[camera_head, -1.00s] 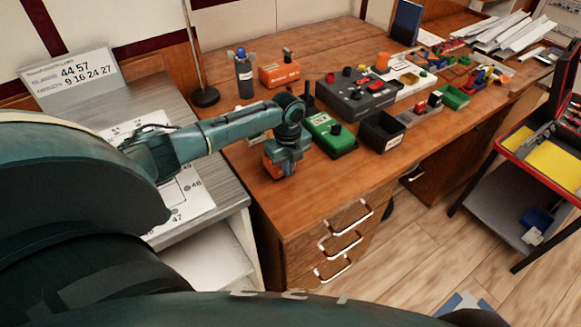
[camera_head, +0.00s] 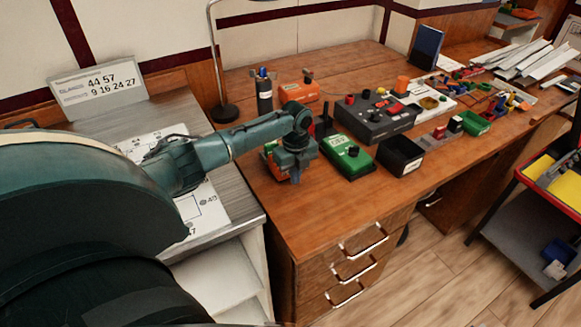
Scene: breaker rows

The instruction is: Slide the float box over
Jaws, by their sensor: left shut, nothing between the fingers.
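No label that I can read names the float box. My left gripper (camera_head: 294,177) points down over the near left part of the desk, shut and empty. A small orange and green thing (camera_head: 268,160) shows at its left side, mostly hidden by it. I cannot tell whether they touch. My right gripper is not in view.
A dark grey box with knobs (camera_head: 372,117) stands behind the green box. A dark cylinder (camera_head: 264,92) and a lamp stand base (camera_head: 225,113) are at the back left. Bare desk lies in front of the gripper. A grey side table (camera_head: 180,104) adjoins at left.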

